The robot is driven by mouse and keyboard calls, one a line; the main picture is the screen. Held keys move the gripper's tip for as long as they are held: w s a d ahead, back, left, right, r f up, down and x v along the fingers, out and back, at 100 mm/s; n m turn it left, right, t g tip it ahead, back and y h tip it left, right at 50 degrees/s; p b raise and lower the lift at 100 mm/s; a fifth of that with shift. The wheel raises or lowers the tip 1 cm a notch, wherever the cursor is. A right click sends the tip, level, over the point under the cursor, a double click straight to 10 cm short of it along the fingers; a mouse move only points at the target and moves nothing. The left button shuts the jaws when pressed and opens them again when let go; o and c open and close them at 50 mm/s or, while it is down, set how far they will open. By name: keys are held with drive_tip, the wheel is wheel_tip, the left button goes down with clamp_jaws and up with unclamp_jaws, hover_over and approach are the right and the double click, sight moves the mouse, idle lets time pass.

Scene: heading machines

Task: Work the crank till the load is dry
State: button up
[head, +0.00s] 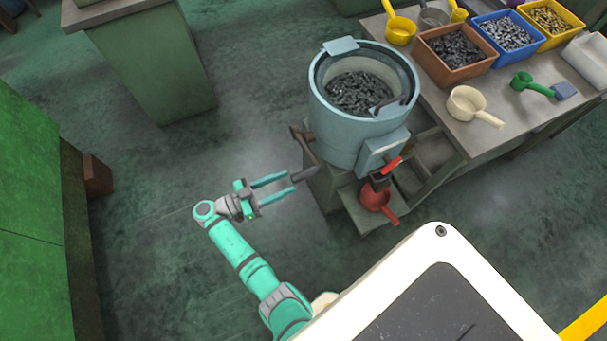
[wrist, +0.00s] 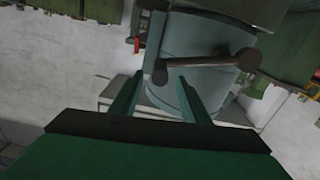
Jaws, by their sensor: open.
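A blue-grey drum (head: 335,120) on a stand holds a load of dark metal pieces (head: 360,93), seen through its open top. Its crank (head: 304,146) is on the drum's left side, with a dark handle (head: 304,174) at the lower end. In the wrist view the crank arm (wrist: 205,62) runs nearly level, its left end lying between my fingertips as seen. My gripper (head: 290,182) is open, fingers pointing right at the handle. The fingertips are at or just short of the handle; contact cannot be told. My gripper also shows in the wrist view (wrist: 160,80).
A table (head: 448,87) at right carries bins of metal parts, including a brown bin (head: 456,50), and several scoops. A green cabinet (head: 35,200) stands left. Floor between is clear.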

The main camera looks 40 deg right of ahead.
sight(303, 176)
drive_tip(key=x, duration=0.7)
drive_tip(key=shift+d, duration=0.3)
clamp_jaws()
